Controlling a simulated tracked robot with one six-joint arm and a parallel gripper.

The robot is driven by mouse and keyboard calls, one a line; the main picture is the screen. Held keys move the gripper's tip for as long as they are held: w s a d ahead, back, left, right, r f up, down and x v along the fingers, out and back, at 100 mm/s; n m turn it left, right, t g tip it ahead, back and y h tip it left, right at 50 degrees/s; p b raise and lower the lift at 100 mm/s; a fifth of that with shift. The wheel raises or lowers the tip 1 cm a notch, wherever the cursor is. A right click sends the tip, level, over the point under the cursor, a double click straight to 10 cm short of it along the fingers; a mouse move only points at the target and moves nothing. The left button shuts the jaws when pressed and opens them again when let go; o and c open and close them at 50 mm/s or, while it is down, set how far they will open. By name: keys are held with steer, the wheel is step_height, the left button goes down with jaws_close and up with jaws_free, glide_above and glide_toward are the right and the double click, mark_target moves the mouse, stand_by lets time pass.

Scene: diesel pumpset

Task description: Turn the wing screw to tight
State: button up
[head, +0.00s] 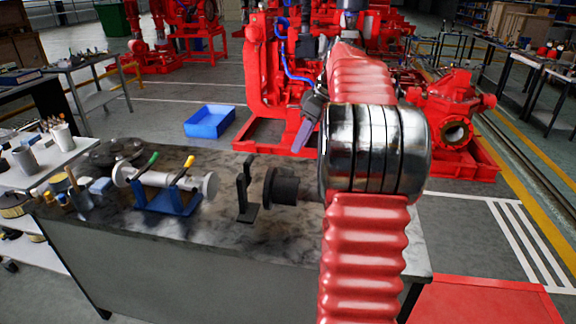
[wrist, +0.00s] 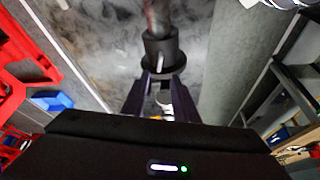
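My gripper (head: 300,140) hangs beyond the bench's far edge in the head view, partly hidden by my arm, with one greyish finger showing. In the wrist view both dark fingers (wrist: 163,88) show apart, just below a black flanged collar (wrist: 160,48). A small pale pin (wrist: 160,62) shows on the collar; I cannot tell whether it is the wing screw. Something pale lies between or behind the fingers, and contact is unclear. In the head view a black flanged cylinder (head: 285,187) and a black upright bracket (head: 245,190) show left of my arm. The wing screw is not clearly identifiable.
A grey cylinder (head: 195,183) rests on a blue stand (head: 165,200) with yellow- and green-handled pieces on the marbled bench (head: 215,235). Small items crowd the bench's left end. A blue bin (head: 209,121) and red pump machinery (head: 265,80) stand beyond. The bench's front middle is clear.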

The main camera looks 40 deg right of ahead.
mark_target(287, 168)
steer(key=x, duration=1)
steer(key=shift+c, duration=0.6)
jaws_close()
steer(key=shift+w+a, duration=0.1)
steer(key=shift+a, duration=0.1)
steer(key=shift+d, duration=0.1)
